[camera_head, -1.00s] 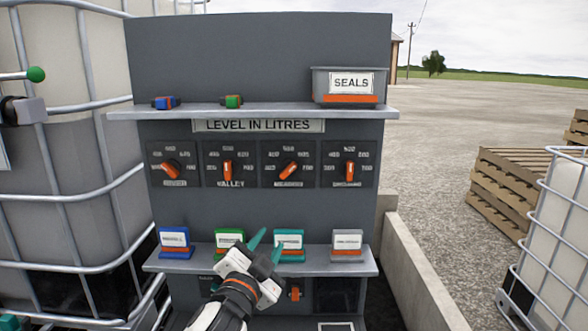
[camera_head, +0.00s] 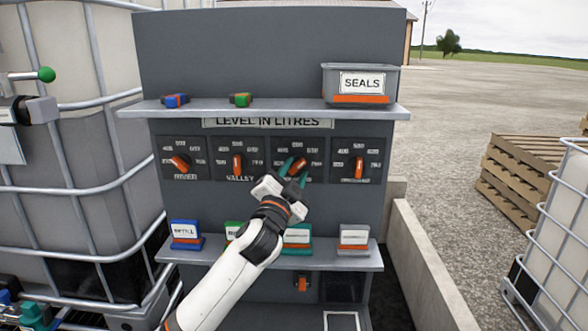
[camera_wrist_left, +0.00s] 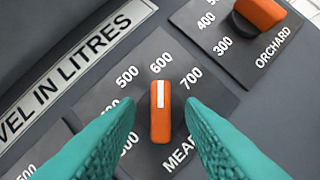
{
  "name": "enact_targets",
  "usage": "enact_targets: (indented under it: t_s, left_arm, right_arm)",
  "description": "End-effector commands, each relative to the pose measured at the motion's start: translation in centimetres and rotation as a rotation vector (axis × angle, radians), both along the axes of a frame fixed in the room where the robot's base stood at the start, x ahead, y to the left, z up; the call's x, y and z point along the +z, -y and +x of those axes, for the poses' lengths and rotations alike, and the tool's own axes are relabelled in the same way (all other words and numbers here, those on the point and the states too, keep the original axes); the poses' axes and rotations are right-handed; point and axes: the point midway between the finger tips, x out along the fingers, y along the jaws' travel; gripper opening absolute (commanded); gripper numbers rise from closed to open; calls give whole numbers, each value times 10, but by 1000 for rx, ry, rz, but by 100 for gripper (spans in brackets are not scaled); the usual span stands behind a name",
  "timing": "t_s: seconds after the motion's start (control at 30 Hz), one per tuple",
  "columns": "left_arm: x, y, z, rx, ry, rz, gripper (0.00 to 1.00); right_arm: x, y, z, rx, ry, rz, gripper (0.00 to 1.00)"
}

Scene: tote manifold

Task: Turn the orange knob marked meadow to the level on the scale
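The orange meadow knob (camera_wrist_left: 160,112) has a white pointer line and sits on a dark dial plate (camera_wrist_left: 222,92). In the wrist view its pointer is towards the 600 mark; the label is partly hidden and reads "MEA". In the head view this knob (camera_head: 298,166) is third from the left and leans to the upper right. My left gripper (camera_head: 291,172) is at this dial, its teal fingers (camera_wrist_left: 157,135) apart, one on each side of the knob. I see gaps between fingers and knob in the wrist view. My right gripper is not in view.
The orchard knob (camera_wrist_left: 258,12) is beside it. An upper shelf (camera_head: 265,111) with a SEALS bin (camera_head: 390,79) juts out above the dials. A lower shelf (camera_head: 340,264) with several coloured tag holders is below, partly behind my arm. A caged tank (camera_head: 85,150) stands left.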

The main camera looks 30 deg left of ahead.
Motion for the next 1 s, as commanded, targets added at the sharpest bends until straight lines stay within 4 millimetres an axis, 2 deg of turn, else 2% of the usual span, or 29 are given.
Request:
enact_targets:
  t_s: [0.3, 0.5, 0.77, 1.0]
  left_arm:
    - [0, -1, 2, 0, -1, 0, 34]
    - [0, -1, 2, 1, -1, 0, 1]
    - [-1, 0, 2, 0, 6, -12, 0]
    - [-5, 1, 3, -1, 57, -96, 0]
  right_arm:
    - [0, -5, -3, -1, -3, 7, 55]
    - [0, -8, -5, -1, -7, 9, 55]
    - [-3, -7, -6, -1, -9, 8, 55]
    - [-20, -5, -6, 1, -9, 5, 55]
